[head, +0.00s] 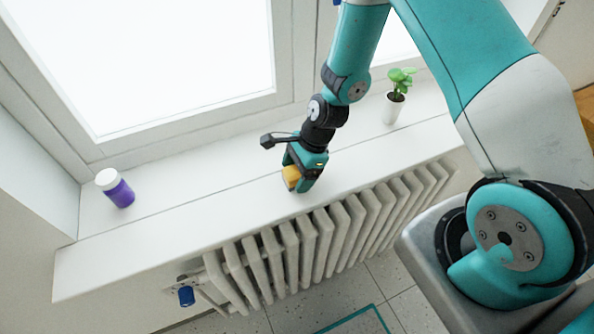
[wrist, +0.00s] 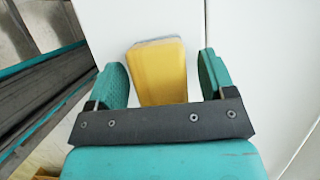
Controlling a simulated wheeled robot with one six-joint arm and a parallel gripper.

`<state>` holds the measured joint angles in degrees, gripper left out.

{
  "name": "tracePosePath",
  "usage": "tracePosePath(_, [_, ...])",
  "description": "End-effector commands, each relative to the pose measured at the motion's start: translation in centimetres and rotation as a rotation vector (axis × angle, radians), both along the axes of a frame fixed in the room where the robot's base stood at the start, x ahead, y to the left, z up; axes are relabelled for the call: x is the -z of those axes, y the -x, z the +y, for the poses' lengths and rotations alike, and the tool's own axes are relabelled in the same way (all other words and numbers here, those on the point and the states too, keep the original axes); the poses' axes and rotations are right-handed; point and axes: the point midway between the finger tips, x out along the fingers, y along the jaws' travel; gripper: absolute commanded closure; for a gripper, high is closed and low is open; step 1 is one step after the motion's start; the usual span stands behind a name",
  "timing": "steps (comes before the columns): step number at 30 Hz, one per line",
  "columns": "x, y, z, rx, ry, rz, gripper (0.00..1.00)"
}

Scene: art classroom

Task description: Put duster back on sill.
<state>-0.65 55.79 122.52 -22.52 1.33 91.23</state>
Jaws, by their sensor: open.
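The duster (head: 291,177) is a yellow block on the white window sill (head: 185,225), near the sill's front edge. In the wrist view the duster (wrist: 160,75) has a grey layer along its far end and lies between the two teal fingers. My gripper (head: 299,182) is down at the sill, around the duster. In the wrist view my gripper (wrist: 162,78) is open, with a gap between the duster and each finger. The duster's near end is hidden behind the gripper's dark crossbar. Whether its underside rests fully on the sill cannot be seen.
A purple jar with a white lid (head: 115,188) stands on the sill at the left. A small plant in a white pot (head: 396,95) stands on the sill at the right. A ribbed radiator (head: 330,235) is below the sill's front edge. The sill between jar and gripper is clear.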

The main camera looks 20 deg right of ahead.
Motion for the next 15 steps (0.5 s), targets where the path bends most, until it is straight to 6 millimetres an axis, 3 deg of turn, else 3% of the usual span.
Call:
tracePosePath(8, [-1.6, -0.1, -0.7, 0.003, 0.000, -0.004, 0.24])
tracePosePath(15, [-6.0, -0.2, -2.5, 0.003, 0.000, -0.006, 0.24])
